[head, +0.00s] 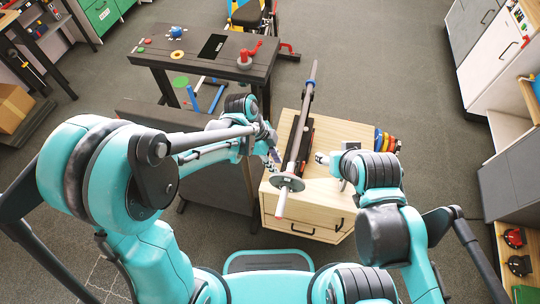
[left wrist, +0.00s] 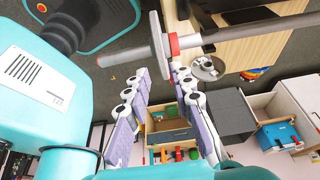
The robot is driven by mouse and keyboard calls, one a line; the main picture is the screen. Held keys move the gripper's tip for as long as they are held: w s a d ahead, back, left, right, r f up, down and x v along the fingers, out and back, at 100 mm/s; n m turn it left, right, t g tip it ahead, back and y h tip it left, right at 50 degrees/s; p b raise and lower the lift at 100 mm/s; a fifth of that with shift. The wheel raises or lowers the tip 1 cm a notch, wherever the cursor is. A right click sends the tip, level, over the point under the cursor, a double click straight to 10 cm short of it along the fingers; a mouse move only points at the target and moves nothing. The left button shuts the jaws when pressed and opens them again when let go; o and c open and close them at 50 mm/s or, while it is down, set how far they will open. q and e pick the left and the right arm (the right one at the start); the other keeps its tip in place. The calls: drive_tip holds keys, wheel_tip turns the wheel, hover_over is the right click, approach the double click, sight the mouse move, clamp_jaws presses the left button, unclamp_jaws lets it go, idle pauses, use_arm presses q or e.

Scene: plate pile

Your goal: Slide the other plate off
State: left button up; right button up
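A barbell (head: 305,100) lies lengthwise over the wooden cabinet top. A grey plate (head: 287,182) is on its near end, with the bare sleeve tip (head: 281,205) sticking out toward me. In the left wrist view the plate (left wrist: 158,42) shows nearly edge-on beside a red collar (left wrist: 174,46). My left gripper (head: 273,157) is left of the bar, close to the plate. Its fingers (left wrist: 161,74) are spread and empty, with the plate's lower edge near the gap; contact cannot be told. My right gripper (head: 323,158) is right of the bar, apart from it; its fingers are unclear.
The cabinet (head: 340,133) has a black bar rest (head: 299,148) under the barbell. Several coloured plates (head: 383,141) stand at its right edge. A dark table (head: 205,58) stands at the back left.

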sight(281, 174)
use_arm(q)
drive_tip(key=b+x, duration=0.5)
drive_tip(key=x, duration=0.2)
drive_tip(key=shift+w+f, duration=0.1)
drive_tip(key=shift+f, duration=0.2)
drive_tip(key=shift+b+x, duration=0.75)
drive_tip(key=shift+b, duration=0.1)
clamp_jaws()
